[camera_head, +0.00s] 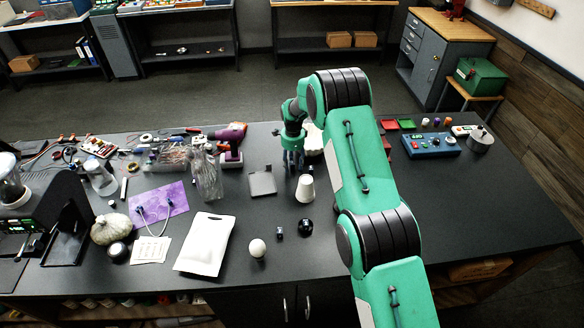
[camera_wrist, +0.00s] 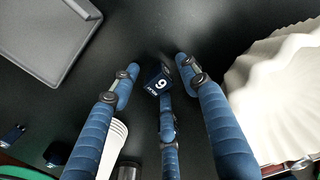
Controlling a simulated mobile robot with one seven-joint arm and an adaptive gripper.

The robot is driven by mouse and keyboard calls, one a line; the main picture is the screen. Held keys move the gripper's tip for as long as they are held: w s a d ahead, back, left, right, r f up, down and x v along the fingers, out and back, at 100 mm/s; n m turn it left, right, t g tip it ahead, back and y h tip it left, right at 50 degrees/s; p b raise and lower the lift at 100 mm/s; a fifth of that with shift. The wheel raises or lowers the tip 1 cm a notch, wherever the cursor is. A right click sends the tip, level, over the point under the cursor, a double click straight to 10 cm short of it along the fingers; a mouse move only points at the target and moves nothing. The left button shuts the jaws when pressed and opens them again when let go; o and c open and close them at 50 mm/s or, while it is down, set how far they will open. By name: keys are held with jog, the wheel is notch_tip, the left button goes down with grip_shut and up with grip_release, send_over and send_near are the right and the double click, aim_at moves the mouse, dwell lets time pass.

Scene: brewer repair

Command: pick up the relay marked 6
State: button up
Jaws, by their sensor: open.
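The relay marked 6 (camera_wrist: 157,84) is a small dark blue block with a white number in the wrist view. It stands on the dark bench top between my gripper's fingers, close to the lower middle finger; I cannot tell whether they touch. My gripper (camera_wrist: 155,76) has three blue fingers spread apart, open and holding nothing. In the head view my gripper (camera_head: 292,162) points down at the bench, and I cannot make out the relay there.
A white cup stack (camera_head: 305,188) stands close in front of my gripper. White ruffled filters (camera_wrist: 280,95) lie close on the right in the wrist view. A flat dark tray (camera_head: 262,184) lies left.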

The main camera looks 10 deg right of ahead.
aim_at(293, 163)
grip_shut()
dwell(0.3)
jog(key=shift+r+b, duration=0.4)
jog(key=shift+r, duration=4.6)
